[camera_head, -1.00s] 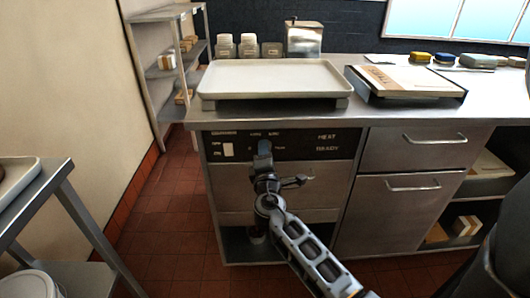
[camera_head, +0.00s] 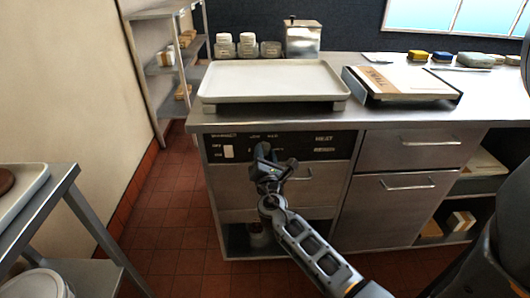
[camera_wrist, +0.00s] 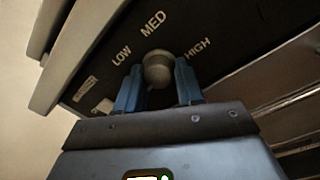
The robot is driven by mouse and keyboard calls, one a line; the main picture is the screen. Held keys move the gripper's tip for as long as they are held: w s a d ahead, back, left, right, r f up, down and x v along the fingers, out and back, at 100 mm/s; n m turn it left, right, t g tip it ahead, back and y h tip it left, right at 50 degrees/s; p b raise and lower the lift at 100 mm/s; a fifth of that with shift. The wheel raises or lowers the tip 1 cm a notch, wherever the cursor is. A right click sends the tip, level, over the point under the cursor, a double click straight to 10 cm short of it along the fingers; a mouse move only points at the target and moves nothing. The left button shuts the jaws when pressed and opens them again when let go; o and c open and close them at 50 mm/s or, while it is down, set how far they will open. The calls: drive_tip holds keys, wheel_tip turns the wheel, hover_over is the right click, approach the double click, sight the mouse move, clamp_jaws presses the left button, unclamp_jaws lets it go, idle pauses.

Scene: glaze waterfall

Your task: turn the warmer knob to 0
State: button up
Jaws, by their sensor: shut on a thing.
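The warmer knob (camera_wrist: 157,66) is a rounded grey knob on the dark control panel (camera_head: 300,147) at the front of the warmer. LOW, MED and HIGH are printed around it in the wrist view. My gripper (camera_wrist: 158,77) has its two blue fingers on either side of the knob and is shut on it. In the head view my gripper (camera_head: 263,154) is at the panel and hides the knob. The knob's pointer cannot be made out, and no 0 mark is readable.
A white switch (camera_head: 228,151) is left of my gripper on the panel. A pale tray (camera_head: 275,80) sits on the counter above. A drawer handle (camera_head: 432,143) protrudes at right. A side table (camera_head: 58,190) stands at left, with open red floor between.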

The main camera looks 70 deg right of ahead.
drive_tip(key=shift+w+d+r+n, duration=0.1)
drive_tip(key=shift+w+r+n, duration=0.05)
drive_tip(key=shift+r+n, duration=0.15)
drive_tip(key=o, duration=1)
drive_tip(key=shift+f, duration=0.2)
drive_tip(key=v, duration=0.7)
drive_tip(key=shift+s+a+b, duration=0.3)
drive_tip(key=shift+a, duration=0.05)
